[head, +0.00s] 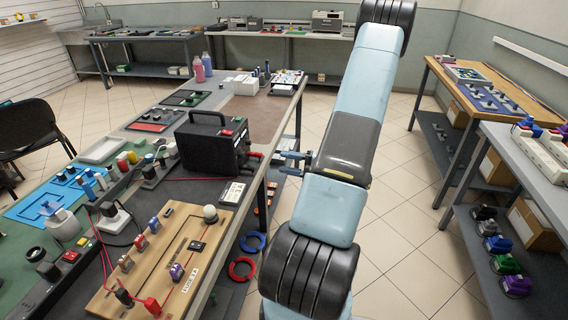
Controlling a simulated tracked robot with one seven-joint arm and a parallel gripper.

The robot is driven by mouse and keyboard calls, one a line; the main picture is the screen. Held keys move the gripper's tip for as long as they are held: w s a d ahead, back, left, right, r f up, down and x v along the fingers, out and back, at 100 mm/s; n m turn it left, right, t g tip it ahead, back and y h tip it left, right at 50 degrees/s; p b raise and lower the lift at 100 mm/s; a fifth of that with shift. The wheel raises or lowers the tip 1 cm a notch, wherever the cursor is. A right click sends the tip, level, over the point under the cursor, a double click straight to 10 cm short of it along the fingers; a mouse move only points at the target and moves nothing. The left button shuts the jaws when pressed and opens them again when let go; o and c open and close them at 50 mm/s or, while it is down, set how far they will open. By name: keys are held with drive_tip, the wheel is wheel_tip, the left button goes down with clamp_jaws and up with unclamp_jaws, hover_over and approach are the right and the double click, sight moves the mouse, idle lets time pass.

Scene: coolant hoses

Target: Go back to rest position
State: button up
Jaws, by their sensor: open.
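My arm crosses the head view from the bottom middle to the top, in pale blue and dark segments, over the aisle right of the long workbench (247,190). My gripper (281,163) shows as small blue-grey jaws sticking out left from behind the arm, near the bench's right edge. Its jaws are apart and I see nothing between them. The wrist behind them is hidden by the arm. A black box with a handle (212,140) and red fittings stands on the bench just left of the jaws.
A wooden circuit board (150,258) and a blue tray (55,195) lie on the near bench. A blue ring (252,242) and a red ring (242,268) are low beside it. A wooden-topped table (440,72) and a grey shelf unit (500,130) stand right. Tiled floor (400,210) is clear between.

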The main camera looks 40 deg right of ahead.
idle(0.4)
drive_tip(key=s+a+r+n+g+h, duration=0.1)
drive_tip(key=s+a+r+n+g, duration=0.1)
drive_tip(key=a+r+n+g, duration=0.8)
drive_tip(key=s+a+r+n+g, duration=0.2)
drive_tip(key=a+r+n+g, duration=0.3)
drive_tip(key=a+n, duration=0.85)
drive_tip(key=s+a+r+n+t+h, duration=0.1)
drive_tip(key=s+r+n+t+h, duration=0.2)
drive_tip(key=n, duration=0.9)
drive_tip(key=s+a+r+n+t+h, duration=0.2)
drive_tip(key=s+r+n+h, duration=0.5)
drive_tip(key=r+n, duration=0.5)
drive_tip(key=shift+s+a+n+t, duration=0.25)
drive_tip(key=shift+s+n+t, duration=0.1)
drive_tip(key=shift+n+t, duration=0.25)
